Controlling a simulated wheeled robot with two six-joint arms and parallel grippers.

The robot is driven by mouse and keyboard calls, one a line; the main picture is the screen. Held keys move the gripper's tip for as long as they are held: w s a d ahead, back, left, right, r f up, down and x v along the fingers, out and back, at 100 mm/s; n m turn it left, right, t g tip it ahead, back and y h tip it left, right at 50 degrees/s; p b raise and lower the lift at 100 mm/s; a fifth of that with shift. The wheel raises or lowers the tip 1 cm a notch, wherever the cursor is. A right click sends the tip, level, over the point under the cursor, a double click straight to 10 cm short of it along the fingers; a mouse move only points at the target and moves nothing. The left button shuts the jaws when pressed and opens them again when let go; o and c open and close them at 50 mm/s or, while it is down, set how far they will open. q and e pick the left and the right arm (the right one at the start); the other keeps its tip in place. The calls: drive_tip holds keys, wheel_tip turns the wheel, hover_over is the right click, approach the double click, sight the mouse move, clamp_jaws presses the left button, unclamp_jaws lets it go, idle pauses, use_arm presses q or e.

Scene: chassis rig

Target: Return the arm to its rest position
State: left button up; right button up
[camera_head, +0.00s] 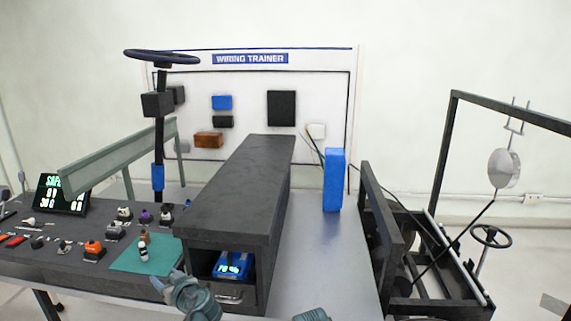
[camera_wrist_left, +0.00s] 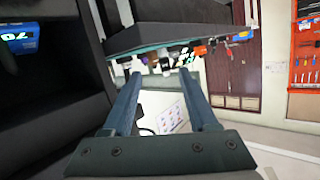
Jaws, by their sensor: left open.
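My left gripper (camera_head: 167,281) is low in the head view, at the front edge of the green mat (camera_head: 135,262) and left of the black cabinet's opening. Its two fingers also show in the left wrist view (camera_wrist_left: 160,76), spread apart with nothing between them. A small black-and-white part (camera_head: 143,247) stands on the mat, apart from the fingers. A bit of a teal arm link shows at the bottom edge of the head view, but my right gripper is not in view.
The black cabinet (camera_head: 235,200) stands close right of my left gripper, with a lit blue meter (camera_head: 232,265) inside. Switches and connectors crowd the bench at left. A steering column (camera_head: 158,130) rises behind. The grey bench top (camera_head: 325,265) right of the cabinet is mostly clear.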

use_arm(q)
drive_tip(key=s+d+m+g+h+p, duration=0.3)
drive_tip(key=s+d, duration=0.3)
drive_tip(key=d, duration=0.3)
drive_tip(key=s+d+r+m+g+h+p, duration=0.1)
drive_tip(key=s+d+m+g+h+p, duration=0.2)
drive_tip(key=d, duration=0.7)
drive_tip(key=s+d+m+g+h+p, duration=0.3)
drive_tip(key=s+d+m+g+p, duration=0.1)
drive_tip(key=s+d+p, duration=0.4)
drive_tip(key=shift+s+d+r+m+h, duration=0.15)
drive_tip(key=shift+s+d+m+h, duration=0.15)
drive_tip(key=shift+s+d+m, duration=0.55)
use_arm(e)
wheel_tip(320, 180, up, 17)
